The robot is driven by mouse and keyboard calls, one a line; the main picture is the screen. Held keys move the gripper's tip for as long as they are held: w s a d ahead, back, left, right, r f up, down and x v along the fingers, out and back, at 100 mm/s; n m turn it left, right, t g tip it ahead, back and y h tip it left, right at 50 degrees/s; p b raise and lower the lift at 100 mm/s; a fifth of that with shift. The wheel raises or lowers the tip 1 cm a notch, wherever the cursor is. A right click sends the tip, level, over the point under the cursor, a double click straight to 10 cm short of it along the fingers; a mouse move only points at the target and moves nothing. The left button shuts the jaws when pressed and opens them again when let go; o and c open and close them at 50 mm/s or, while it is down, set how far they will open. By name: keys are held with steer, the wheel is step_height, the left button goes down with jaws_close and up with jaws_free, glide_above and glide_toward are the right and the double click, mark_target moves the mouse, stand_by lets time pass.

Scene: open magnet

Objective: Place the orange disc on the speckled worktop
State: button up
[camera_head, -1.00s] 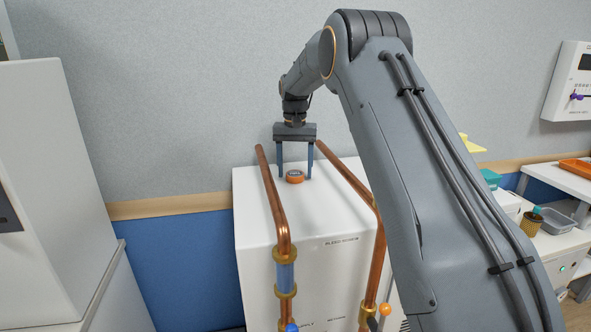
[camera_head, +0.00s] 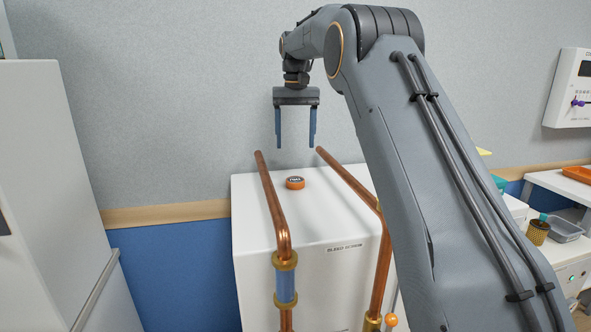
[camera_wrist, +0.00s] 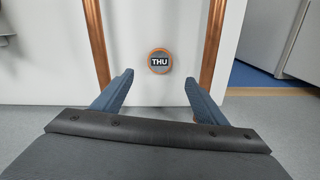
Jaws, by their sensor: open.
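The orange disc (camera_head: 295,183) lies flat on top of a white cabinet (camera_head: 290,222), between two copper pipes. In the wrist view the disc (camera_wrist: 160,61) has a copper-orange rim and a dark face reading "THU". My gripper (camera_head: 296,146) is open and empty, with blue fingers pointing down above the disc and clear of it. In the wrist view the fingers show at either side below the disc. I cannot make out any speckled worktop in these views.
The left copper pipe (camera_head: 271,205) and right copper pipe (camera_head: 350,182) flank the disc. A tall white unit (camera_head: 45,170) stands at left.

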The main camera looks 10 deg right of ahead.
mark_target(296, 180)
steer(key=f+n, duration=0.1)
steer(key=n, duration=0.5)
steer(key=f+n, duration=0.2)
steer(key=n, duration=0.4)
steer(key=d+f+n+y+b, duration=0.1)
steer(key=n, duration=0.6)
steer(key=shift+f, duration=0.2)
steer(key=shift+f+n, duration=0.3)
steer(key=shift+f, duration=0.15)
steer(key=shift+a+f+p, duration=0.2)
steer(key=shift+f+p, duration=0.45)
steer(key=shift+f, duration=1.1)
steer(key=shift+a+f+p, duration=0.2)
steer(key=shift+f+p, duration=0.45)
steer(key=shift+f, duration=1.1)
